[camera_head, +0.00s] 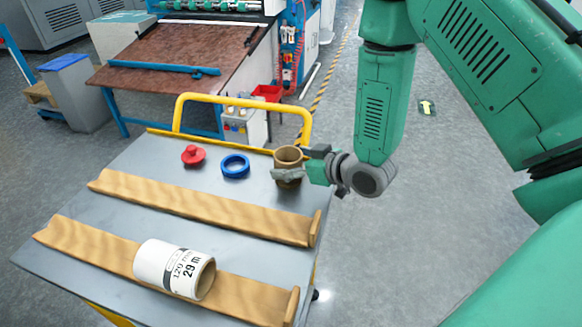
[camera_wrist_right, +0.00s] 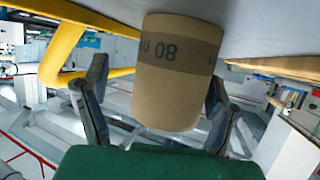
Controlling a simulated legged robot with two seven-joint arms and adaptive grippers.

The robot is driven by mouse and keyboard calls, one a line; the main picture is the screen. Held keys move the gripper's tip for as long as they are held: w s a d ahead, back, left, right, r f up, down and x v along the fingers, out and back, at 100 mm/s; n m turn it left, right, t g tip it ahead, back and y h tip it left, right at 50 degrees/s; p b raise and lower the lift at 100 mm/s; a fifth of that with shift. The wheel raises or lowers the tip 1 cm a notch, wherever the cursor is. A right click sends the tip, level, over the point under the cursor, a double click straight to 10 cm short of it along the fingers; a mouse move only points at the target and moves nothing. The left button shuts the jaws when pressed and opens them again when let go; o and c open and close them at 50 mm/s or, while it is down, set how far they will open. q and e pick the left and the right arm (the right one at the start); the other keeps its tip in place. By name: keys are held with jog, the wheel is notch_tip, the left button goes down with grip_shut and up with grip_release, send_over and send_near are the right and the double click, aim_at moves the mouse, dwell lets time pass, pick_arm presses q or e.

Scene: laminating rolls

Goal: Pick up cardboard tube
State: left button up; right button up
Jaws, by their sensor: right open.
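The brown cardboard tube (camera_head: 287,157) stands upright near the far right corner of the grey cart top. In the right wrist view the tube (camera_wrist_right: 178,75) has a darker printed band and sits between the two fingers, with a visible gap on the left. My right gripper (camera_head: 289,174) reaches in from the right at the tube; its fingers are open on either side of it. The right gripper's fingers (camera_wrist_right: 158,78) also show in the wrist view. Whether either finger touches the tube is unclear. My left gripper is not in view.
A blue ring (camera_head: 235,167) and a red knobbed part (camera_head: 193,156) lie left of the tube. Two wooden cradles (camera_head: 200,208) cross the cart (camera_head: 150,155); the nearer holds a white-wrapped roll (camera_head: 165,265). A yellow handle (camera_head: 245,100) rises behind the tube.

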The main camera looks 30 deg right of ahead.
jog(key=shift+a+r, duration=0.15)
jog(key=shift+a, duration=0.5)
jog(key=c, duration=1.2)
jog(key=shift+a+r, duration=0.1)
jog(key=shift+a, duration=0.05)
